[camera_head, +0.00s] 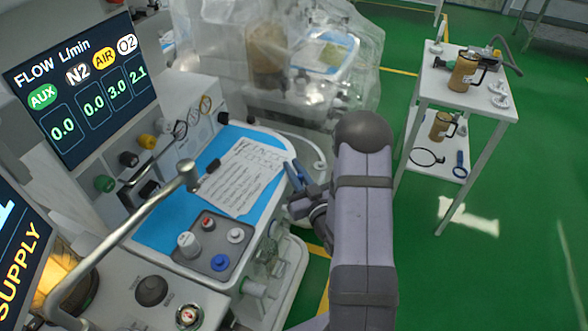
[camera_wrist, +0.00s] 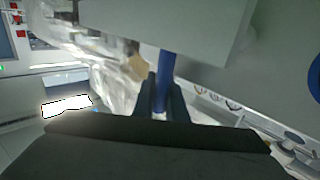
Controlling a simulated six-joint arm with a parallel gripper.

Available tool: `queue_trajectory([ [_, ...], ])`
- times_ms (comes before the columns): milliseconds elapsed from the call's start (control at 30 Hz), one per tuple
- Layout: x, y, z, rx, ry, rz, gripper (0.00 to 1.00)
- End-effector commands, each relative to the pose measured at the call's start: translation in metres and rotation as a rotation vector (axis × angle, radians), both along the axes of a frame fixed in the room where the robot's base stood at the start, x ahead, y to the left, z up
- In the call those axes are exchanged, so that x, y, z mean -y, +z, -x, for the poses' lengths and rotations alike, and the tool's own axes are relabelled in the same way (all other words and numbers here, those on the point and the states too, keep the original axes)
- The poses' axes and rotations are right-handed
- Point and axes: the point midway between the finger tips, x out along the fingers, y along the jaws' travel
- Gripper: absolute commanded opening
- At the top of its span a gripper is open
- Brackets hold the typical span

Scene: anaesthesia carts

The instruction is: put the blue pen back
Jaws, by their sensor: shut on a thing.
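My gripper (camera_wrist: 163,100) is shut on the blue pen (camera_wrist: 166,66), which stands up between its two dark fingers in the wrist view. In the head view, the gripper (camera_head: 300,190) is beside the right edge of the blue-covered worktop (camera_head: 157,236), partly hidden by my arm. A blue upright piece (camera_head: 292,174) shows there; I cannot cleanly tell pen from finger. A printed sheet (camera_head: 243,180) lies on the worktop with a dark pen-like object (camera_head: 209,170) at its left edge.
A plastic-draped cart (camera_head: 345,85) is behind. A white cart (camera_head: 430,85) with brown mugs stands right. Green floor between is open.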

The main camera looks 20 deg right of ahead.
Motion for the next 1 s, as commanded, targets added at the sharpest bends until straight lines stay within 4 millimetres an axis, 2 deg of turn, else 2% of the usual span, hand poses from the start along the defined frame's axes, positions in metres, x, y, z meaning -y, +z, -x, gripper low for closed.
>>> queue_trajectory([
  [67,0.0,-0.004,0.0,0.0,0.0,0.0,0.0],
  [100,0.0,-0.004,0.0,-0.001,0.0,0.0,0.14],
  [167,0.0,-0.003,0.0,-0.001,0.0,0.0,0.28],
  [200,0.0,-0.002,0.0,-0.001,0.0,0.0,0.31],
  [600,0.0,0.003,0.0,-0.001,0.0,0.0,0.31],
  [1000,0.001,-0.001,0.054,-0.003,-0.004,-0.002,0.31],
])
